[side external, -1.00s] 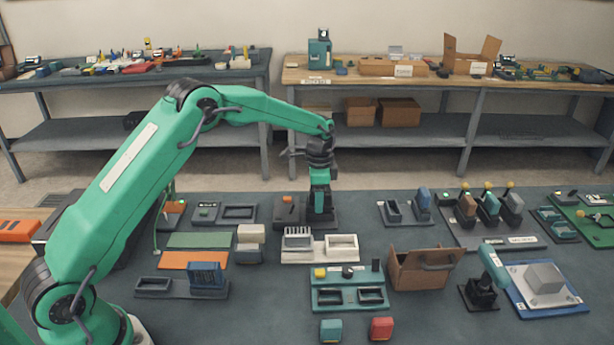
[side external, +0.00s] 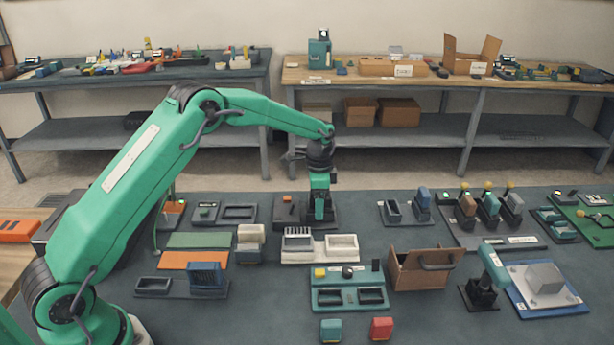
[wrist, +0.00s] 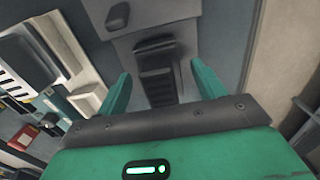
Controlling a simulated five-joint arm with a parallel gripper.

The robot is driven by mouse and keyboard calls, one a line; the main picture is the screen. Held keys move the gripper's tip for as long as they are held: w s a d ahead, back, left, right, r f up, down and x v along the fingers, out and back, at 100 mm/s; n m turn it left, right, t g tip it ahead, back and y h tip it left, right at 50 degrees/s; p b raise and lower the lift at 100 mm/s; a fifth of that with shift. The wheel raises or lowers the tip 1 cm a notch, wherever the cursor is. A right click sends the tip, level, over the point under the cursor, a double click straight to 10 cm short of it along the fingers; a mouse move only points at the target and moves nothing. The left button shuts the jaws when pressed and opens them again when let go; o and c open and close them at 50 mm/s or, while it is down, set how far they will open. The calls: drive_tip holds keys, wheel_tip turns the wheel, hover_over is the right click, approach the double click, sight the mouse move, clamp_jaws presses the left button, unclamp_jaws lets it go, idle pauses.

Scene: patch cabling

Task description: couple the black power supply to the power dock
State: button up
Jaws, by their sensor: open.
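A black ribbed block (wrist: 157,72), which looks like the black power supply, stands on or in a grey plate (wrist: 190,15) in the wrist view. That plate looks like the power dock (side external: 286,214), which shows in the side view as a dark base with a small orange part. My gripper (side external: 319,217) is over the right part of this base, pointing down. In the wrist view my gripper (wrist: 160,75) is open, with one finger on each side of the block and gaps visible. In the side view my gripper hides most of the block. I cannot tell how deep it sits.
A white tray unit (side external: 319,249) stands just in front of the base. A grey unit with a recess (side external: 223,214) lies to the left. Bare mat lies to the right of the base.

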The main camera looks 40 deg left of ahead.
drive_tip(key=shift+r, duration=0.15)
drive_tip(key=shift+r, duration=3.8)
